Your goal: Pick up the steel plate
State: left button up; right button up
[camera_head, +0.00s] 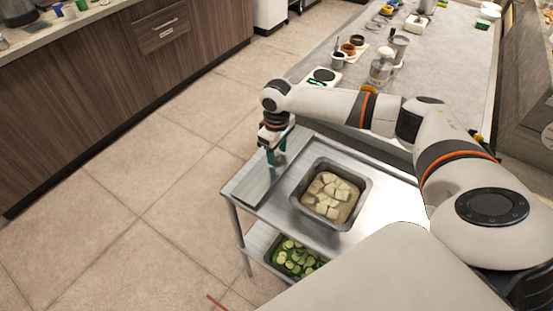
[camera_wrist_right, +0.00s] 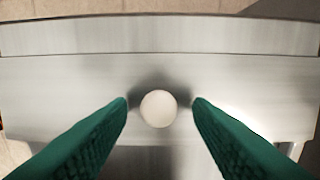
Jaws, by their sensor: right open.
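A flat steel plate (camera_head: 262,184) appears to lie on the left part of the steel cart's top, to the left of the pan; its outline blends with the cart. In the right wrist view a brushed steel surface (camera_wrist_right: 60,82), seemingly this plate, fills much of the picture. A round white knob-like thing (camera_wrist_right: 158,109) stands out from it. My right gripper (camera_head: 276,158) is over the plate. Its green fingers (camera_wrist_right: 160,101) are open, one on each side of the knob, with a gap on both sides. My left gripper is out of view.
The steel cart (camera_head: 383,205) also carries a deep pan (camera_head: 295,200) of pale chunks beside my gripper. A pan of green slices (camera_head: 293,258) sits on the lower shelf. A counter (camera_head: 455,60) with jars and bowls stands behind. The floor at left is clear.

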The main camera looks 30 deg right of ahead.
aim_at(276, 154)
grip_shut()
dwell(0.4)
notch_tip(276, 154, up, 10)
jog(key=shift+b, duration=0.3)
dwell(0.4)
